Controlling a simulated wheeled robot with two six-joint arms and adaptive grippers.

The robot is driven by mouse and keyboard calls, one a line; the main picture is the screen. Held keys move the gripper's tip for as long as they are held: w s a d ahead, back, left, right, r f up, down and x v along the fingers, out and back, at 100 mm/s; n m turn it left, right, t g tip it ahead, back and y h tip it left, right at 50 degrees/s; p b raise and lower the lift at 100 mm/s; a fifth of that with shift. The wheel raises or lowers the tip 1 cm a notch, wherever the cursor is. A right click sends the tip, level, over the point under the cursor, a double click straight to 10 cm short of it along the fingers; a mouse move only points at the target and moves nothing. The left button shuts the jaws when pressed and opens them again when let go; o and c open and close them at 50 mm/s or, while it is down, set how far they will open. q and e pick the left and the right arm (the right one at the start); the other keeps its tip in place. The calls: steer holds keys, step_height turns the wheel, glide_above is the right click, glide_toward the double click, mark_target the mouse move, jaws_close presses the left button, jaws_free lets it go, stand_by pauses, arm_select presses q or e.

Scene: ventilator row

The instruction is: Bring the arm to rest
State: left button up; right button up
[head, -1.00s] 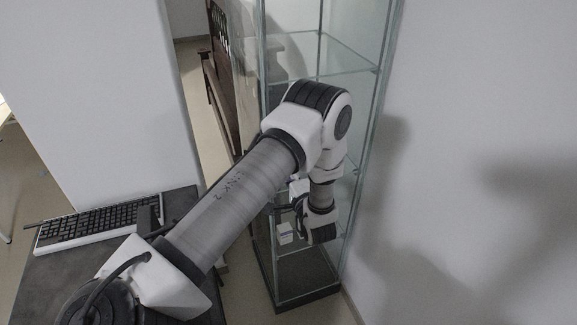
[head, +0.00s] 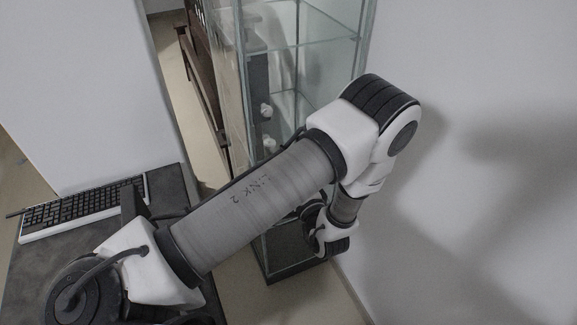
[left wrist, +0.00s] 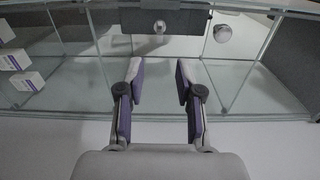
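My left arm reaches in from the lower left of the head view, bent at the elbow in front of the glass cabinet (head: 300,40). Its forearm hangs down to the right of the cabinet, and the gripper is mostly hidden behind the arm. In the left wrist view my left gripper (left wrist: 161,82) is open, its two purple-grey fingers apart with nothing between them. The cabinet's glass (left wrist: 235,85) lies beyond the fingertips. My right gripper is in neither view.
White boxes (left wrist: 26,81) sit inside the cabinet at the left of the wrist view. Two white rounded things (head: 269,144) show at the cabinet. A keyboard (head: 85,208) lies on a dark desk (head: 165,185) at left. A bare wall (head: 490,130) stands close at right.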

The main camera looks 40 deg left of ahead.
arm_select(q)
steer(key=shift+a, duration=0.1)
stand_by(0.3)
steer(key=s+d+f+g+h+b, duration=0.15)
steer(key=s+f+h, duration=0.35)
steer(key=f, duration=0.5)
steer(key=s+f+g+h+b, duration=0.1)
steer(key=s+f+h+b, duration=0.1)
steer(key=s+f+h, duration=0.55)
steer(key=s+d+f+n+g+h, duration=0.2)
steer(key=s+d+n, duration=0.1)
steer(key=s+d, duration=0.2)
steer(key=s+d+f+n+g+h, duration=0.1)
steer(key=s+d+f+n+g, duration=0.1)
steer(key=s+d, duration=0.3)
steer(key=shift+s+f+n+g+h, duration=0.4)
steer(key=shift+s+n+g, duration=0.1)
steer(key=shift+s+g, duration=0.3)
